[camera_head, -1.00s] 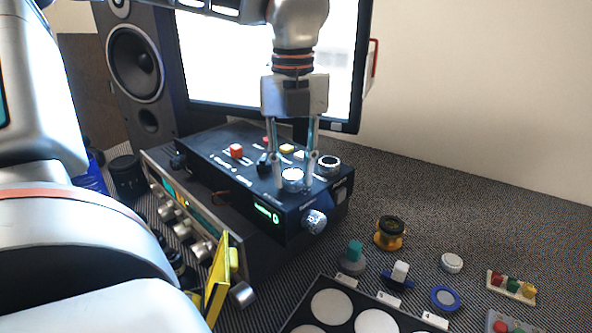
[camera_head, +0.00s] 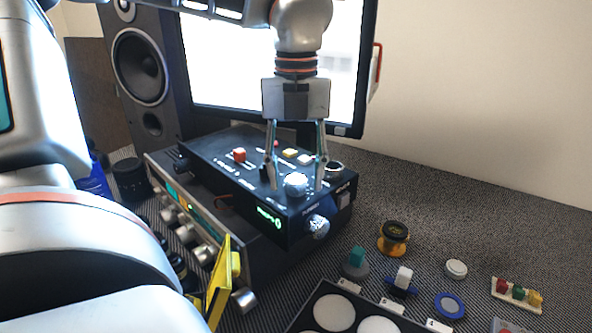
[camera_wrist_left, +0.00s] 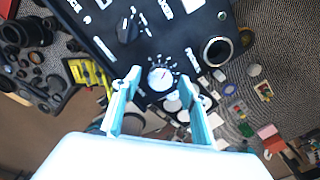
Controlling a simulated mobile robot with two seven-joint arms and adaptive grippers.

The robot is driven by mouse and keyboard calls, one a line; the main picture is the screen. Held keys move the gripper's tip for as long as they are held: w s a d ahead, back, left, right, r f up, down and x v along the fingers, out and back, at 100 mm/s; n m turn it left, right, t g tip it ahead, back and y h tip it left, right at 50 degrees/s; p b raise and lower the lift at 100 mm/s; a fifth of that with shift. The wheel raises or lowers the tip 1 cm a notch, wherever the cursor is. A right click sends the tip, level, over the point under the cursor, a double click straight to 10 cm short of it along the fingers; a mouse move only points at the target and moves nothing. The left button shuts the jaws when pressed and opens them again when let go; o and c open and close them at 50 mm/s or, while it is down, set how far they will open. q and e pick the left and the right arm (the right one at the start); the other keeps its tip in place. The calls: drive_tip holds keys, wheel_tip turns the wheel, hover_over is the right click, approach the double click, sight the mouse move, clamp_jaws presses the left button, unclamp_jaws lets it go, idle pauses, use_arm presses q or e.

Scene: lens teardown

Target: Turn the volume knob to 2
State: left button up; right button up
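A second silver knob (camera_head: 318,227) sits on the box's front face, beside a green display (camera_head: 269,217) that seems to end in 0. I cannot read which knob is labelled volume. My right gripper is not in view.
On the box top are a red button (camera_head: 239,155), a yellow button (camera_head: 289,153) and a dark ring (camera_head: 334,168) close to the right finger. A monitor and a speaker (camera_head: 140,65) stand behind. Loose parts and a black tray (camera_head: 298,319) lie at front right.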

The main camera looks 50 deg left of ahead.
sight(296, 179)
use_arm(q)
drive_tip(key=shift+r, duration=0.1)
wheel_tip(296, 179, up, 12)
idle(0.7)
idle(0.5)
